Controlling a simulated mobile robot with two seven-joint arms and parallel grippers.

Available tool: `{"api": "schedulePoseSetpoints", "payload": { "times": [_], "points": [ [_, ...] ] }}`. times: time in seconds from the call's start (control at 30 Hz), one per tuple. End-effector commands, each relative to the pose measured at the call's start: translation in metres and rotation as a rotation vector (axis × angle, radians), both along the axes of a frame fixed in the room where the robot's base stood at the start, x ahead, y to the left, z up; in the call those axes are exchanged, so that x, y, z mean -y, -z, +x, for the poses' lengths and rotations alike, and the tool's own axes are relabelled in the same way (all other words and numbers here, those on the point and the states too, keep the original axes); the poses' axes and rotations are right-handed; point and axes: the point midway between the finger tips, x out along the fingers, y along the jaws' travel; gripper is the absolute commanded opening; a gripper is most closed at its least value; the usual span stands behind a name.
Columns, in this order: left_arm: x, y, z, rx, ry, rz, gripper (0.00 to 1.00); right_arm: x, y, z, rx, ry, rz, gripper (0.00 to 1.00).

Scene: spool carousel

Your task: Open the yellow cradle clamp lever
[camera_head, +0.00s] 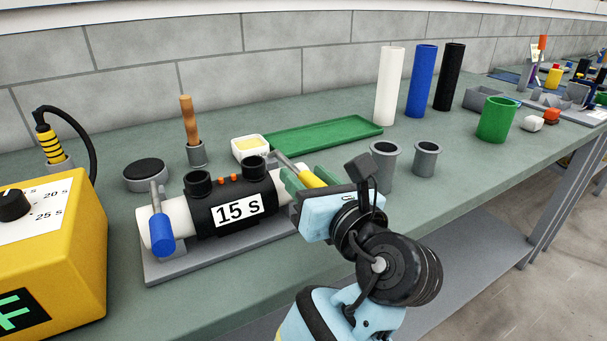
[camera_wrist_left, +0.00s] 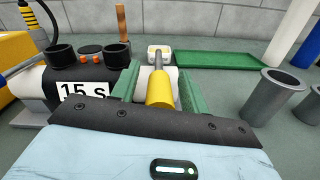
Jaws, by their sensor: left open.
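The yellow clamp lever (camera_head: 312,180) sits at the right end of the cradle (camera_head: 215,258), its grey rod running up and back to the left. It also shows in the left wrist view (camera_wrist_left: 159,92), where its yellow grip points toward me. My left gripper (camera_head: 303,176) is open, with its green fingers on either side of the yellow grip. In the left wrist view the fingers (camera_wrist_left: 157,84) stand left and right of the grip with small gaps; contact is not visible. A white pipe with a black "15 s" sleeve (camera_head: 238,208) lies in the cradle. My right gripper is not in view.
A blue-handled lever (camera_head: 161,232) stands at the cradle's left end. A yellow control box (camera_head: 70,235) is at far left. Grey cups (camera_head: 425,160), a green tray (camera_head: 325,135) and upright tubes (camera_head: 420,80) stand behind and right. The bench front (camera_head: 330,250) is clear.

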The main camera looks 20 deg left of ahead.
Motion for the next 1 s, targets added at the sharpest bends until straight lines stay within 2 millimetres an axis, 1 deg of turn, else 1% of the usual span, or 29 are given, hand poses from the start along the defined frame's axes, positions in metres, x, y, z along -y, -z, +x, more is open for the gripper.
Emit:
{"api": "schedulePoseSetpoints", "payload": {
  "times": [0.47, 0.57, 0.8, 0.83, 1.0],
  "points": [
    [0.0016, -0.0006, -0.0023, 0.001, 0.0, -0.001, 0.45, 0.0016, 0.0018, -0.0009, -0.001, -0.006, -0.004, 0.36],
    [0.0015, -0.0005, -0.0023, 0.001, 0.0, -0.001, 0.33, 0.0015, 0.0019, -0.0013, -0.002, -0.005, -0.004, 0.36],
    [0.0014, -0.0003, -0.0022, 0.0, 0.0, 0.0, 0.02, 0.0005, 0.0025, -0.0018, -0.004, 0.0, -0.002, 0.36],
    [0.0014, -0.0003, -0.0022, 0.0, 0.0, 0.0, 0.0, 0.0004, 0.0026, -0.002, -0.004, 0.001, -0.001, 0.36],
    [0.0013, -0.0002, -0.0022, 0.0, 0.0, 0.0, 0.0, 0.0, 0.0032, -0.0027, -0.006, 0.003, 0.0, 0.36]
  ]
}}
